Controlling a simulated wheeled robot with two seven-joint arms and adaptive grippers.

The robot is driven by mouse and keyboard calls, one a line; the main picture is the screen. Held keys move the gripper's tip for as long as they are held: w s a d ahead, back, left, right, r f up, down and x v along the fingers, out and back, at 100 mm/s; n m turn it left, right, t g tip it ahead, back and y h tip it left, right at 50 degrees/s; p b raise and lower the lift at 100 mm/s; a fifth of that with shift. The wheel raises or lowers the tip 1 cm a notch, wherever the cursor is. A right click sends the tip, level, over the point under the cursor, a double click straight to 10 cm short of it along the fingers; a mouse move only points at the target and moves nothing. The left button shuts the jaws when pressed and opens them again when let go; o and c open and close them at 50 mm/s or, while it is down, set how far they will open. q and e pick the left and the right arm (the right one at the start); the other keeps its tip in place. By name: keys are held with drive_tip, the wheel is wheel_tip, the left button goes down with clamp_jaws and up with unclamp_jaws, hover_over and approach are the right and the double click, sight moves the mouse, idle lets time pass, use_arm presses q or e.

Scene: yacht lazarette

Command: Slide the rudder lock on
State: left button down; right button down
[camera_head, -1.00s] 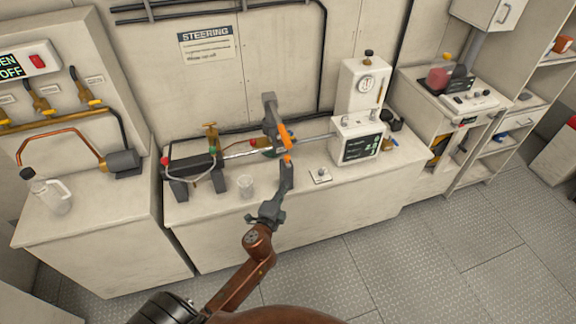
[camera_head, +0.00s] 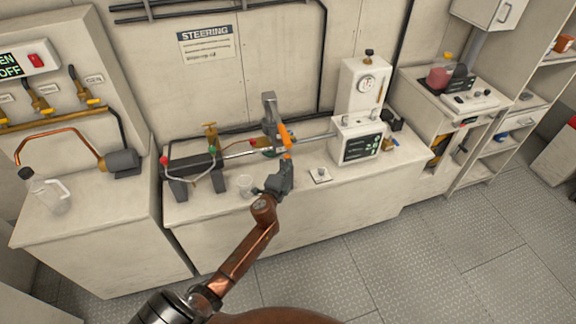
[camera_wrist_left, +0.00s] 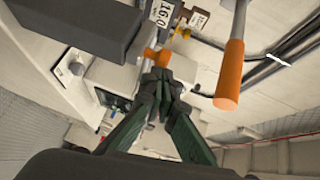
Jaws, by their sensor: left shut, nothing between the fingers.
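A grey upright arm (camera_head: 269,108) stands across the steel rod (camera_head: 318,136) of the steering cylinder (camera_head: 190,163) on the bench. An orange handle (camera_head: 285,134) sits at its right side; it also shows in the wrist view (camera_wrist_left: 232,68). A smaller orange piece (camera_head: 287,155) is just below the handle. I cannot tell which orange part belongs to the rudder lock. My left gripper (camera_head: 287,163) is shut and empty, its tips close to the smaller piece. In the wrist view that piece (camera_wrist_left: 150,57) is just beyond the fingertips (camera_wrist_left: 158,76); contact is unclear. My right gripper is out of view.
A white gauge unit with a dark screen (camera_head: 361,147) stands right of the rod. A clear jug (camera_head: 47,190) stands on the left cabinet. The front floor is open.

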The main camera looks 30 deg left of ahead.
sight(285, 158)
use_arm(q)
drive_tip(key=shift+w+a+b, duration=0.4)
drive_tip(key=shift+w+a, duration=0.75)
drive_tip(key=shift+a, duration=0.25)
drive_tip(key=d+p+v, duration=0.2)
drive_tip(key=v, duration=1.1)
drive_tip(key=shift+w+d+r, duration=0.2)
drive_tip(key=shift+w+d, duration=0.2)
